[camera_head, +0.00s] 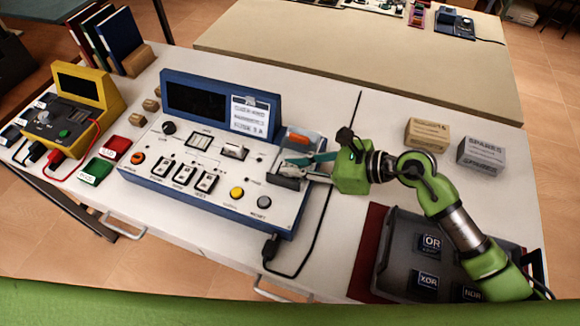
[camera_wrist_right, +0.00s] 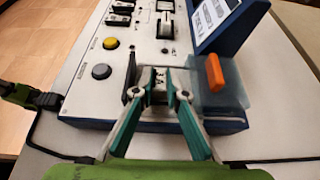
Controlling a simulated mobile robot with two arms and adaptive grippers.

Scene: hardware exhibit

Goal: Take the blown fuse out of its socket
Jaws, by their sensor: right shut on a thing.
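The blue and white control unit (camera_head: 215,150) stands on the table, its dark fuse socket (camera_head: 285,182) at the right end of its face. My right gripper (camera_head: 289,166) reaches in from the right at this socket. In the right wrist view its two teal and grey fingers (camera_wrist_right: 158,88) are closed in on the small fuse between their tips. The fingers hide most of the fuse, so I cannot tell whether it is still seated. A clear cover with an orange handle (camera_wrist_right: 214,72) stands beside the socket. My left gripper is not in view.
A cardboard box (camera_head: 427,134) and a grey spares box (camera_head: 482,155) stand at the right. A dark tray (camera_head: 400,235) with labelled modules lies at the front right. A yellow meter (camera_head: 85,95) stands at the left. A black cable (camera_head: 318,225) runs beside the unit.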

